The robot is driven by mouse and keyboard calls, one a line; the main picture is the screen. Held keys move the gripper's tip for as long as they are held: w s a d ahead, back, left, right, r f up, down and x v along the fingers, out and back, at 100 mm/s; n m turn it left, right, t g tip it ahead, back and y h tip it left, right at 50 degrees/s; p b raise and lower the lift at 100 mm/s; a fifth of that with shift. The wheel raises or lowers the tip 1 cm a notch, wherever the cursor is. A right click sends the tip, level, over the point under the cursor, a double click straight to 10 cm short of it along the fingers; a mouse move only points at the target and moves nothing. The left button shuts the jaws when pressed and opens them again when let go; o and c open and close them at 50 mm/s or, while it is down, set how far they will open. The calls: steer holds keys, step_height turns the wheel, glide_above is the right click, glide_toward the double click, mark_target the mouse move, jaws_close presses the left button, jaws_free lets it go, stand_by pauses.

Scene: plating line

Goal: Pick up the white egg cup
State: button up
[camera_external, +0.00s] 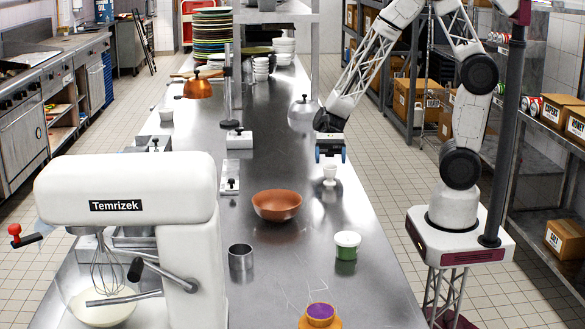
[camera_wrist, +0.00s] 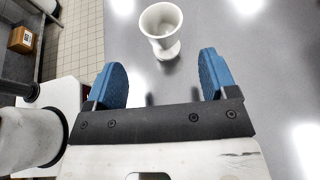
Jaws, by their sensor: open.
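The white egg cup (camera_external: 330,173) stands upright on the steel counter (camera_external: 365,240), close below my gripper in the external view. In the wrist view the egg cup (camera_wrist: 161,27) shows at the top, beyond the fingertips and roughly in line with the gap between them. My gripper (camera_external: 331,152) is open and empty above the counter. Its two blue fingers (camera_wrist: 161,75) are wide apart in the wrist view, and nothing is between them.
A brown bowl (camera_external: 277,204) sits left of the cup. A green tub with a white lid (camera_external: 346,245), a metal cup (camera_external: 241,257) and an orange-purple pot (camera_external: 320,314) are nearer the camera. A silver dome (camera_external: 304,108) stands behind. The counter around the cup is clear.

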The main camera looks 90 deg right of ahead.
mark_target(330, 168)
steer(key=shift+a, duration=0.1)
stand_by(0.3)
steer(key=shift+x, duration=1.2)
steer(key=shift+w+a+f, duration=0.1)
steer(key=shift+a, duration=0.05)
steer(key=shift+x, duration=2.45)
steer(key=shift+w, duration=0.15)
steer(key=c, duration=1)
